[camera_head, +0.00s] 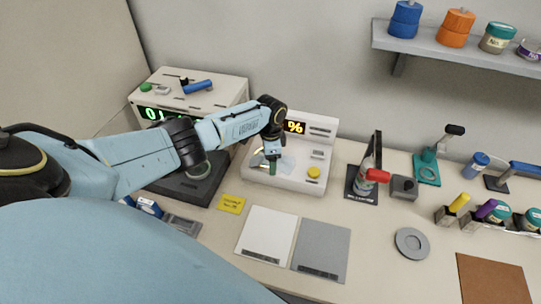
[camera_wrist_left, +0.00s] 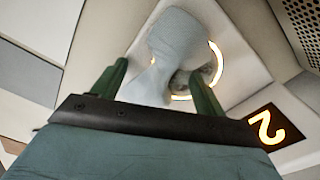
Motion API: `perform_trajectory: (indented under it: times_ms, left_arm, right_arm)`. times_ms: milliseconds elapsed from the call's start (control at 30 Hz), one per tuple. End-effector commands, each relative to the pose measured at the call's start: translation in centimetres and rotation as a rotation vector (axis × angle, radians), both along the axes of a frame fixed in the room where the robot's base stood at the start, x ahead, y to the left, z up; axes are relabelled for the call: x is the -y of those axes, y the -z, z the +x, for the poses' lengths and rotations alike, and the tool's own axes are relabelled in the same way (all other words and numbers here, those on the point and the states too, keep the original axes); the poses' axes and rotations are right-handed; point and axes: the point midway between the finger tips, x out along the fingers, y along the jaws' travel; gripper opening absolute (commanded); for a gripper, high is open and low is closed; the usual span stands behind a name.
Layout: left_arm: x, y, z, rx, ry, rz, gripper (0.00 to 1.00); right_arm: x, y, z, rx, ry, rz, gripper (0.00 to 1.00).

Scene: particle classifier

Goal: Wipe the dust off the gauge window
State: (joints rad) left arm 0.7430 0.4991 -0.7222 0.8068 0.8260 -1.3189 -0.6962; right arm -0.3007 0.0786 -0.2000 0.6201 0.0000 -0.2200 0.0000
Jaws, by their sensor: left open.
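The white device (camera_head: 317,131) with a lit "%" display (camera_head: 294,127) stands at the back middle. My left gripper (camera_head: 271,165) is over its sloped front. In the left wrist view, the gripper (camera_wrist_left: 158,82) is open, its two green fingers wide apart. Ahead of the fingers is a round gauge window with a glowing orange-white rim (camera_wrist_left: 217,62). A pale blue-grey crumpled cloth (camera_wrist_left: 180,40) covers much of it, and part lies between the fingers. Dark mottling (camera_wrist_left: 205,74) shows on the uncovered part. The cloth also shows beside the gripper in the head view (camera_head: 288,165). Contact cannot be told.
A white box with a green display (camera_head: 168,110) stands to the left. A yellow note (camera_head: 231,204), a white plate (camera_head: 266,232) and a grey plate (camera_head: 321,249) lie in front. A stand with a red-handled part (camera_head: 367,170) is to the right. My left arm hides the left table.

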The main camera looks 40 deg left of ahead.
Motion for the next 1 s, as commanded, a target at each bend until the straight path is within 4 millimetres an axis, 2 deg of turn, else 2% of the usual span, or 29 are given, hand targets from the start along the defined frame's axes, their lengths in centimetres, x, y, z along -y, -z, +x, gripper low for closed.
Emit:
perform_trajectory:
  times_ms: [67, 1000]
  left_arm:
    - [0.01, 0.48, -0.01, 0.0, 0.0, 0.0, 0.72]
    - [0.01, 0.27, -0.04, -0.001, -0.001, -0.001, 0.04]
  right_arm:
    - [0.0, 0.41, 0.01, 0.0, 0.0, 0.0, 0.36]
    - [0.06, 0.21, 0.03, 0.0, 0.0, -0.001, 0.36]
